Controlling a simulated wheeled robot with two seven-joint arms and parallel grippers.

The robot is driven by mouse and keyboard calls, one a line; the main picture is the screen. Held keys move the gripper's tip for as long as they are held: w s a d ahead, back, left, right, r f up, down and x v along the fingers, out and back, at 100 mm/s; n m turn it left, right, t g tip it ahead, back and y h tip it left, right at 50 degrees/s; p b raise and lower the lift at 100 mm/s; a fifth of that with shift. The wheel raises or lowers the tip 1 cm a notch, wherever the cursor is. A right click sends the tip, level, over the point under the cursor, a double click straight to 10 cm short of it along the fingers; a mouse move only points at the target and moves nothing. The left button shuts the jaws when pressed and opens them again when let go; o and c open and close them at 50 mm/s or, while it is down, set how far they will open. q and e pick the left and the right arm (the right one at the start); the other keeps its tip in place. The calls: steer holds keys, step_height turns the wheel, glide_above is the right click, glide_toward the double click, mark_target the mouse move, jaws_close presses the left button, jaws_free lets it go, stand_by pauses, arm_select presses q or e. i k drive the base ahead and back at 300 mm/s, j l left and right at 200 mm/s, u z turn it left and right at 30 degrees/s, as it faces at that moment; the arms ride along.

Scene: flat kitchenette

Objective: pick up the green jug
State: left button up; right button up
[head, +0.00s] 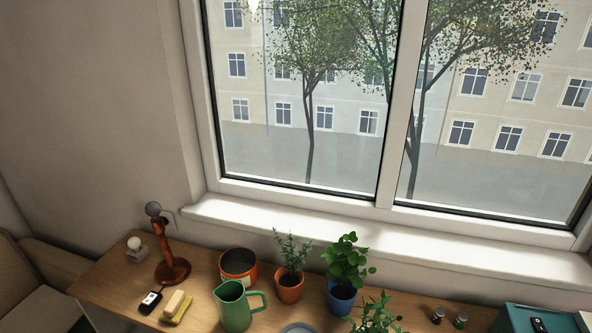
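The green jug (235,308) stands upright on the wooden counter near the bottom of the head view. Its open mouth faces up and its handle points to the right. The jug's lowest part is close to the picture's bottom edge. Neither of my grippers shows in this view.
An orange pot (239,265) stands just behind the jug, and a potted herb (290,286) behind right. A blue-potted plant (342,297) is farther right. A yellow sponge-like item (177,307) and a brown stand (172,268) are left. A grey round item (298,328) is right.

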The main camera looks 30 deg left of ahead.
mark_target(236, 316)
steer(key=u, duration=1.4)
